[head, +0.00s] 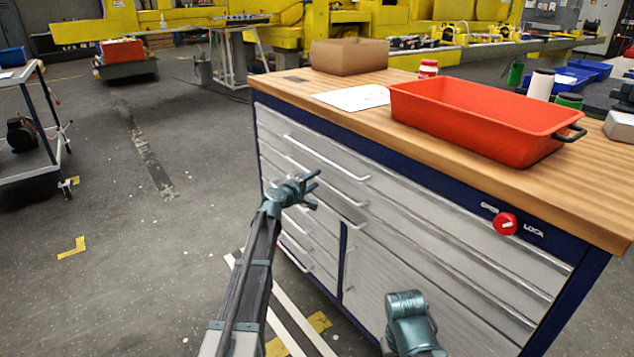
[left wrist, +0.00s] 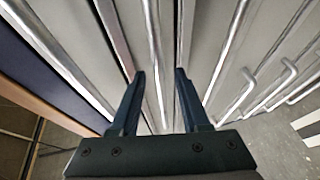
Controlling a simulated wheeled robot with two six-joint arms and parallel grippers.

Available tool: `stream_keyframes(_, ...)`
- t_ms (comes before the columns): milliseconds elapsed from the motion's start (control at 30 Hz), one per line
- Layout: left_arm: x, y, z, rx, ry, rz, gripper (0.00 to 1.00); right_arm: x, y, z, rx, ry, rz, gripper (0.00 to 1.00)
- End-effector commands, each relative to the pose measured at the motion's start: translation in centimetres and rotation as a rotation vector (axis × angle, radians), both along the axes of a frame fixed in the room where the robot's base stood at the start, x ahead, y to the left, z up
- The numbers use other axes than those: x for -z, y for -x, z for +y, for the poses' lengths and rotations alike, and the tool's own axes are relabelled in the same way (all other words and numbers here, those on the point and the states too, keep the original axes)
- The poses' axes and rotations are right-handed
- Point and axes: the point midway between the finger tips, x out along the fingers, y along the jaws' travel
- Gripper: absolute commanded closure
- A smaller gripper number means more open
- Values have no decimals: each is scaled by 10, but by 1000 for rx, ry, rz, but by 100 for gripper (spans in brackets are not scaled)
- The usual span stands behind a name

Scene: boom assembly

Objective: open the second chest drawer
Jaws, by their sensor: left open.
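The chest (head: 440,230) has pale grey drawer fronts with long bar handles in a dark blue frame. Its drawers look shut, including the second drawer from the top, whose front and handle are partly behind my left gripper. My left gripper (head: 310,189) is open in front of the upper left drawers, its fingers pointing at the fronts. In the left wrist view, the open fingers (left wrist: 160,74) straddle a long pale bar (left wrist: 154,50). I cannot tell whether they touch it. My right gripper does not show; a teal part of my right arm is at the bottom.
On the wooden top (head: 300,83) stand a red-orange tray (head: 490,125), a cardboard box (head: 348,57) and a white sheet (head: 352,98). A red lock knob (head: 504,223) sits on the chest's right side. The floor left of the chest is open, with a cart (head: 40,130) farther left.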

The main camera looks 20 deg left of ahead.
Motion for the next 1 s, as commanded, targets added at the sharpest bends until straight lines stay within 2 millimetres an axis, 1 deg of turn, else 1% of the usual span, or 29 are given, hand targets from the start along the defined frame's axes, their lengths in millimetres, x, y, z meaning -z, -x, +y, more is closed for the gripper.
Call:
stream_keyframes(33, 2, -8, -1, 0, -1, 0, 54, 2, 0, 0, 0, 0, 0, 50)
stream_keyframes(200, 4, -19, -4, -1, 0, 0, 54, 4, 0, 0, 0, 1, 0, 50)
stream_keyframes(567, 4, -20, -5, -1, 0, 0, 54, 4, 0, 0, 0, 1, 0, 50)
stream_keyframes(700, 4, -20, -5, -1, 0, 0, 79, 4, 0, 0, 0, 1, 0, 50)
stream_keyframes(767, 4, -20, -5, -1, 0, 0, 90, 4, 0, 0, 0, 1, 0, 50)
stream_keyframes(800, 4, -20, -5, -1, 0, 0, 97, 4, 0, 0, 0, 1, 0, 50)
stream_keyframes(833, 4, -20, -5, -1, 0, 0, 100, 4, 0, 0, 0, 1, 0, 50)
stream_keyframes(1000, 4, -20, -5, -1, 0, 0, 100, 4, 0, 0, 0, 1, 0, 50)
